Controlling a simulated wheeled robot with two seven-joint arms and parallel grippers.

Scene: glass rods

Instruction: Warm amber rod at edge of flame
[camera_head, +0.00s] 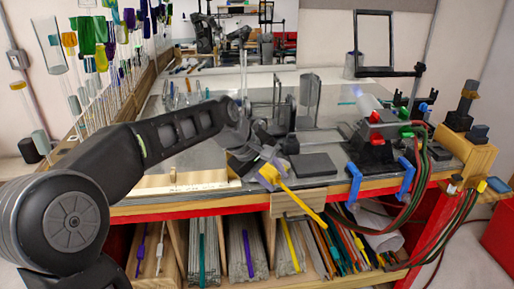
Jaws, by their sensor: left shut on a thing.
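My left gripper (268,173) is near the middle of the bench's front edge. It is shut on the amber rod (302,204), a thin yellow-orange stick. The rod slants down to the right from the jaws, and its lower end is in front of the bench edge. The torch (377,127) stands on the bench to the right, with red and green knobs. A faint bluish flame glow (357,92) shows at its upper left. The rod is apart from the flame, below and left of it. My right gripper is not in view.
Two blue brackets (355,182) stand at the bench's front edge by the torch. A dark flat block (314,165) lies right of my gripper. Hoses (425,165) run down on the right. Upright coloured rods (88,35) crowd the left. Rod bins (240,252) fill the shelf below.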

